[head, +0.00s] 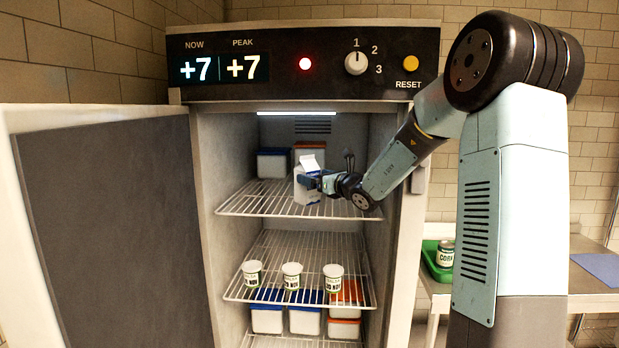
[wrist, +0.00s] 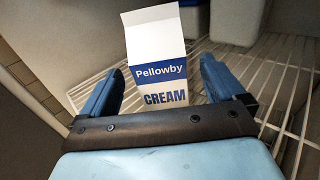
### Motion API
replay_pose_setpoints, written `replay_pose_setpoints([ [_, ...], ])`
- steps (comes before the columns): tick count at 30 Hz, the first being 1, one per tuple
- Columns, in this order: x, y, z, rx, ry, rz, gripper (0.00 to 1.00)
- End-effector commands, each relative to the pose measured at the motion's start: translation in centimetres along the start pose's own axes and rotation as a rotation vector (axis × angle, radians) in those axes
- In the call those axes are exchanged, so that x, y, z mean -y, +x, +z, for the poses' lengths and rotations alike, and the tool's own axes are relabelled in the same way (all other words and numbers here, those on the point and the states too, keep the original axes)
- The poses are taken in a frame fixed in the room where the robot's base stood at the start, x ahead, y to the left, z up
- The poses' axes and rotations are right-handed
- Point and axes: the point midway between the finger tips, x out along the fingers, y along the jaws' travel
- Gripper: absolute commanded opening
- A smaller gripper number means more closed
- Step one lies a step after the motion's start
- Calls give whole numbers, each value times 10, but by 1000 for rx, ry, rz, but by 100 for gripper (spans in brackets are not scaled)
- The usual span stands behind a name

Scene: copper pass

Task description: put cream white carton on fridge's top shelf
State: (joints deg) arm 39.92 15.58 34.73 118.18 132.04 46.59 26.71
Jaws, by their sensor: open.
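The white cream carton (head: 307,182) with a blue band stands upright on the fridge's top wire shelf (head: 255,205), near its front. It also shows in the wrist view (wrist: 156,60), with "Pellowby CREAM" printed on it. My gripper (head: 312,182) is inside the fridge at the carton. In the wrist view my gripper (wrist: 160,85) is open, with one blue finger on each side of the carton and gaps visible between fingers and carton. The carton's base is partly hidden by the gripper's palm.
The fridge door (head: 110,230) stands wide open at the left. Blue-lidded (head: 273,163) and orange-lidded (head: 309,152) tubs stand at the back of the top shelf. White cups (head: 291,275) line the middle shelf, above more tubs. A green tray (head: 432,262) with a corn can (head: 445,254) sits on a counter at right.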

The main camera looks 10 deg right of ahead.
Motion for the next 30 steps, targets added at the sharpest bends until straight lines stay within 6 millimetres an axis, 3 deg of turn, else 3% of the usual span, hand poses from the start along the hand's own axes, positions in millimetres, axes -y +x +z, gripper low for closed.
replay_pose_setpoints([
  [8,0,-30,0,0,-1,1,96],
  [13,-22,-36,3,-24,-80,53,96],
  [17,-71,-48,6,-82,-277,179,96],
  [20,-118,-67,5,-139,-490,312,96],
  [24,-171,-102,-1,-210,-782,492,96],
  [30,-222,-168,-14,-297,-1185,736,96],
])
